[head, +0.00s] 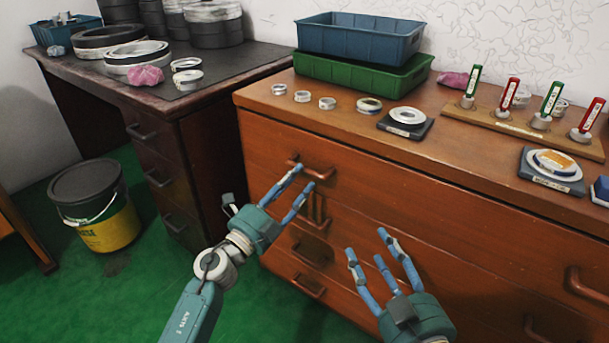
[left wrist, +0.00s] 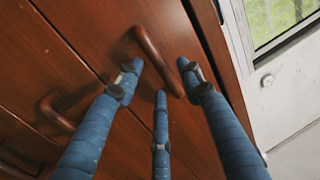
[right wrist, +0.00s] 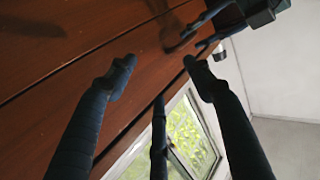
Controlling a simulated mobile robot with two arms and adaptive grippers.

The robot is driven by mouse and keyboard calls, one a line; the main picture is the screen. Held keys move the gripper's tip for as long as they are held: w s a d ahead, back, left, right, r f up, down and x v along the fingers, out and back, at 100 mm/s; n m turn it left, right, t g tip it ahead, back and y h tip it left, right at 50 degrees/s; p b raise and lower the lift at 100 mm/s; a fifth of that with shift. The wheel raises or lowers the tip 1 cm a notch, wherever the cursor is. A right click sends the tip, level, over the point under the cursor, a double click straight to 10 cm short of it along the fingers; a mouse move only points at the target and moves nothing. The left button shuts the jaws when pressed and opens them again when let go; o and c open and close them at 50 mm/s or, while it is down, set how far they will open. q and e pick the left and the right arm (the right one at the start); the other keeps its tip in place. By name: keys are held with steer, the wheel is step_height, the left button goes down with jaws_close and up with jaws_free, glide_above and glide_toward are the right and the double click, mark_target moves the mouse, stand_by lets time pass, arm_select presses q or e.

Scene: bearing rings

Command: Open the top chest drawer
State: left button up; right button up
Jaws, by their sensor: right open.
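The wooden chest (head: 268,107) stands in front of me, its top drawer (head: 400,192) looking shut. That drawer's left handle (head: 320,173) is a curved brown bar. My left gripper (head: 302,181) is open at this handle. In the left wrist view the handle (left wrist: 150,50) runs between the spread fingertips (left wrist: 158,78); I cannot tell whether they touch it. My right gripper (head: 367,246) is open and empty, in front of the lower drawers, right of my left gripper. The right wrist view shows its spread fingers (right wrist: 160,72) and the chest front (right wrist: 60,80).
Rings, a green bin (head: 345,72) under a blue bin (head: 350,38), and a board with red and green handled tools (head: 510,122) stand on the chest. A dark desk (head: 100,82) is at left. A yellow and black bucket (head: 100,225) stands on the green floor.

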mark_target(305, 172)
arm_select(q)
steer(key=shift+b+x, duration=0.3)
steer(key=shift+x, duration=1.75)
arm_select(e)
steer(key=shift+w+a+r+t+y, duration=0.15)
steer(key=shift+r+t, duration=0.45)
steer(key=shift+r, duration=0.7)
steer(key=shift+a+r+t+y, duration=0.25)
steer(key=shift+r+t, duration=0.35)
steer(key=shift+r, duration=0.65)
arm_select(q)
jaws_close()
